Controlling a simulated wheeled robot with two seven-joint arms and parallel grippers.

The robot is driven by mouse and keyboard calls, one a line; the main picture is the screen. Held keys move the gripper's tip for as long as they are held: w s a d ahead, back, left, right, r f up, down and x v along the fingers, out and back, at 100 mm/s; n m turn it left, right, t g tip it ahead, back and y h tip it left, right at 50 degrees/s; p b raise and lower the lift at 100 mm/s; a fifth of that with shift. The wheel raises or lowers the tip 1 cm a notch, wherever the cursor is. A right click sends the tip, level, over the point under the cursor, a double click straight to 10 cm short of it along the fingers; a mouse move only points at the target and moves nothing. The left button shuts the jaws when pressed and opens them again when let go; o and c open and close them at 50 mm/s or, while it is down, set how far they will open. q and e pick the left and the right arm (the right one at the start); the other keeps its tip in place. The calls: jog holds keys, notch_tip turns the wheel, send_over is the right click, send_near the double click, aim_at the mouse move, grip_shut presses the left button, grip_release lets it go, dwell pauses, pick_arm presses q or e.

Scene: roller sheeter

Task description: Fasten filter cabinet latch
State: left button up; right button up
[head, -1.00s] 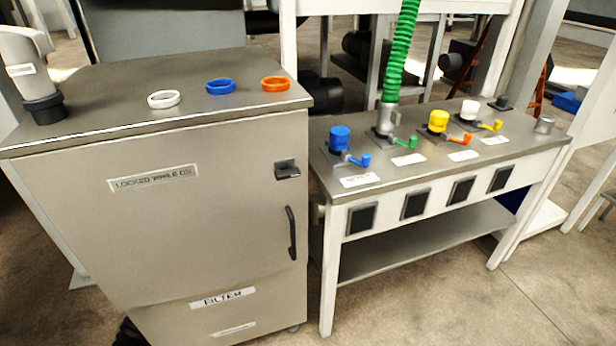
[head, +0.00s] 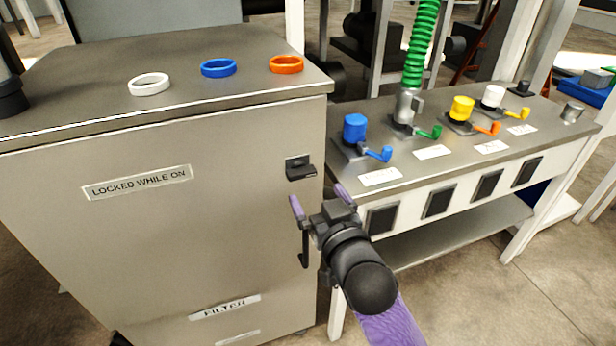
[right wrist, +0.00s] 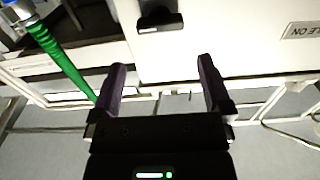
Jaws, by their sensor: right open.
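The filter cabinet (head: 150,240) is a beige metal box at the left of the head view, with its door closed or nearly so. A small black latch (head: 299,168) sits near the top right of the door; it also shows in the right wrist view (right wrist: 160,20). A dark vertical handle (head: 304,245) is below it, partly behind my gripper. My right gripper (head: 320,199) is open and empty, with purple fingers, just below the latch and apart from it. In the right wrist view its fingers (right wrist: 160,80) are spread, with the latch beyond them. My left gripper is not in view.
White, blue and orange rings (head: 218,67) lie on the cabinet top. To the right, a bench (head: 400,168) carries blue, grey, yellow and white ports with small levers. A green hose (head: 421,40) rises from the grey port. Open floor lies in front.

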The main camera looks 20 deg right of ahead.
aim_at(303, 175)
jog(key=w, duration=0.2)
jog(key=w+b, duration=0.1)
jog(key=w, duration=0.1)
jog(key=w+b, duration=0.1)
jog(key=shift+w+a+f, duration=0.15)
jog(key=shift+w+f, duration=0.15)
jog(key=shift+w, duration=0.1)
jog(key=shift+w+r, duration=0.15)
jog(key=shift+w, duration=0.6)
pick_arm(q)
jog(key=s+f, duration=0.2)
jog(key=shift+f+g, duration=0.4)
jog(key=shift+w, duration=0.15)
